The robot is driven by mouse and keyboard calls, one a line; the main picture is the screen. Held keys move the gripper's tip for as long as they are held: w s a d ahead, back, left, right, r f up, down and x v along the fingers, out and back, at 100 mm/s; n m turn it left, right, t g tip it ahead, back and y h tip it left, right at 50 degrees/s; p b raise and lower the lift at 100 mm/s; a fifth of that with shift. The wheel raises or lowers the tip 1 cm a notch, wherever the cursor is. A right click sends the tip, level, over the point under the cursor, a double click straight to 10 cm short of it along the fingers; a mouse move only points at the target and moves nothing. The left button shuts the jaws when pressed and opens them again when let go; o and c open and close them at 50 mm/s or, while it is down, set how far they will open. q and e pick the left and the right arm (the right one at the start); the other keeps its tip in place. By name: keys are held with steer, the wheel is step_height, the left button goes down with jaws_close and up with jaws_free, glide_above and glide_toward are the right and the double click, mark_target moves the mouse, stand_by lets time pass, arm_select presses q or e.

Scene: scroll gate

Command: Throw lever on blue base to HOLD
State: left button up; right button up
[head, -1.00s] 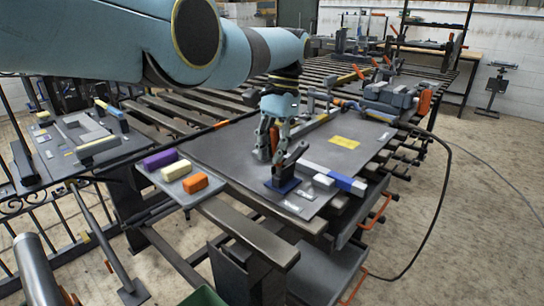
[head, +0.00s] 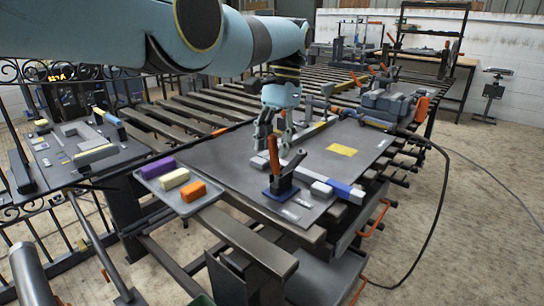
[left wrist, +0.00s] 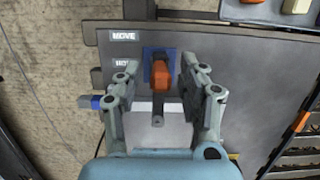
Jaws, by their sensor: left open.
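The blue base (head: 281,190) sits near the front edge of the dark plate, with a dark bracket on it. Its lever has an orange handle (head: 273,155) that stands close to upright in the head view. In the left wrist view the handle (left wrist: 160,78) lies between the fingers, over the blue base (left wrist: 149,66). A MOVE label (left wrist: 122,36) is readable; a second label starting HO (left wrist: 121,62) is partly covered by a finger. My left gripper (head: 274,138) is open just behind the handle, its fingers apart on either side (left wrist: 160,72). My right gripper is out of view.
A grey block with a blue end (head: 340,188) lies right of the base. A tray (head: 187,207) with purple, cream and orange blocks stands left. A yellow patch (head: 342,150) marks bare plate behind. Grey clamp parts (head: 390,103) stand farther back right.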

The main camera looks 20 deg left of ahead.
arm_select(q)
steer(key=shift+v, duration=1.9)
